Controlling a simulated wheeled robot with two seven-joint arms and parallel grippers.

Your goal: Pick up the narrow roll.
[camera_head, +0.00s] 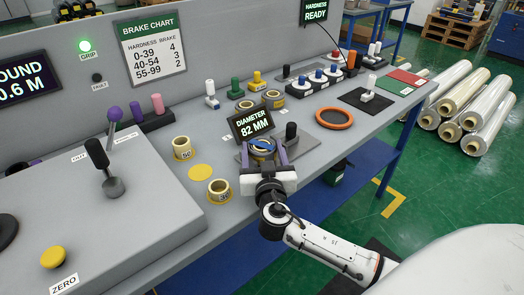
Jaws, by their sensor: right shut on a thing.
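My right gripper (263,156) reaches in from the lower right, its purple fingers on either side of a small ring-shaped roll (261,143) with a blue and yellowish top. It is shut on this roll, at the foot of a display (251,123) reading "DIAMETER 82 MM". The gripper hides the roll's lower part, so I cannot tell whether it is lifted or how wide it is. Yellowish rings stand to the left, one marked 50 (183,149) and one marked 30 (219,191). My left gripper is not in view.
A dark post (290,136) stands close to the right of the gripper. An orange ring (334,118) and a black mat (366,101) lie farther right on the grey bench. A lever console (130,220) fills the left. Large wrapped rolls (462,105) lie on the green floor.

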